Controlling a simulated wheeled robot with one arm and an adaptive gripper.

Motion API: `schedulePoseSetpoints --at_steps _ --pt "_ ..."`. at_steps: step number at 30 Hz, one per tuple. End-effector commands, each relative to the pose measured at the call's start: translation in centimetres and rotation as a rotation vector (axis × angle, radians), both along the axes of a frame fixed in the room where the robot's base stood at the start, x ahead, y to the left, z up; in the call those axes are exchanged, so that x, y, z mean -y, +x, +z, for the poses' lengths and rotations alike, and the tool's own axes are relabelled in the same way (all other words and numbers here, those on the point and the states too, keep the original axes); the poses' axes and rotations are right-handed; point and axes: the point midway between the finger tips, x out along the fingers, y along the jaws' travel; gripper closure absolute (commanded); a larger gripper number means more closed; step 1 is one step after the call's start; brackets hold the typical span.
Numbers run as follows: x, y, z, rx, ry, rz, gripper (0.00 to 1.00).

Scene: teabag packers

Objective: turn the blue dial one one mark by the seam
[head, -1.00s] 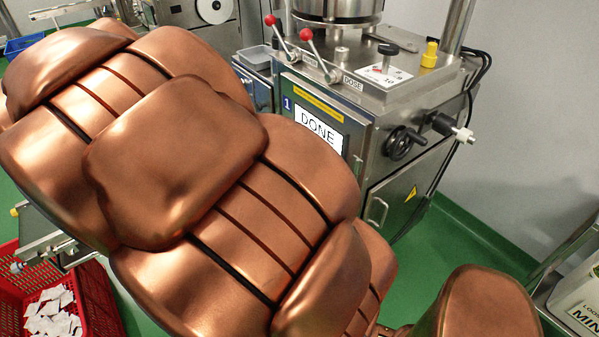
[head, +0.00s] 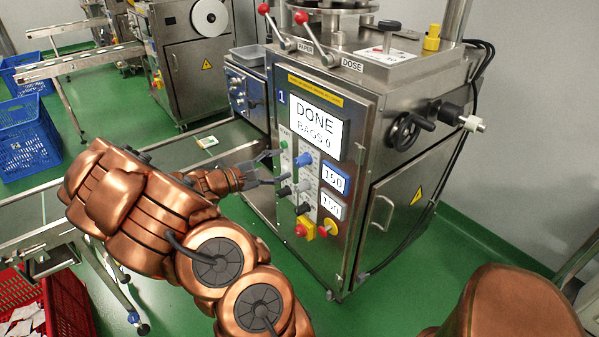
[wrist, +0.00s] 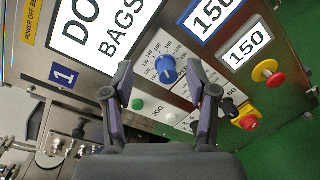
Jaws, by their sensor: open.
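The blue dial (head: 303,159) is on the machine's front control panel, below the screen. In the wrist view the blue dial (wrist: 167,69) has a ring of numbered marks around it; its pointer reading is too small to tell. My gripper (head: 281,166) is just left of the dial in the head view, its fingers toward the panel. In the wrist view my gripper (wrist: 163,80) is open and empty, with one finger to each side of the dial and apart from it.
The screen (head: 317,118) reads DONE, BAGS 0. Two displays (head: 335,179) beside the dial read 150. Below are a black knob (head: 303,208) and a red stop button (head: 300,230) on yellow. A green button (wrist: 137,104) is close to my left finger.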

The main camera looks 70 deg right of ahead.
Motion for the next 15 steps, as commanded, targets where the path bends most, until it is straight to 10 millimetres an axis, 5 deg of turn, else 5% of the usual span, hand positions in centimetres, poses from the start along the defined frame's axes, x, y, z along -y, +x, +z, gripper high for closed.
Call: schedulePoseSetpoints --at_steps 1,6,15 --pt "0.9 0.3 -2.0 -0.032 0.002 0.017 0.42" --pt "2.7 1.3 -4.7 -0.094 0.002 0.071 0.42" --pt "4.4 1.1 -5.4 -0.113 0.001 0.09 0.42"
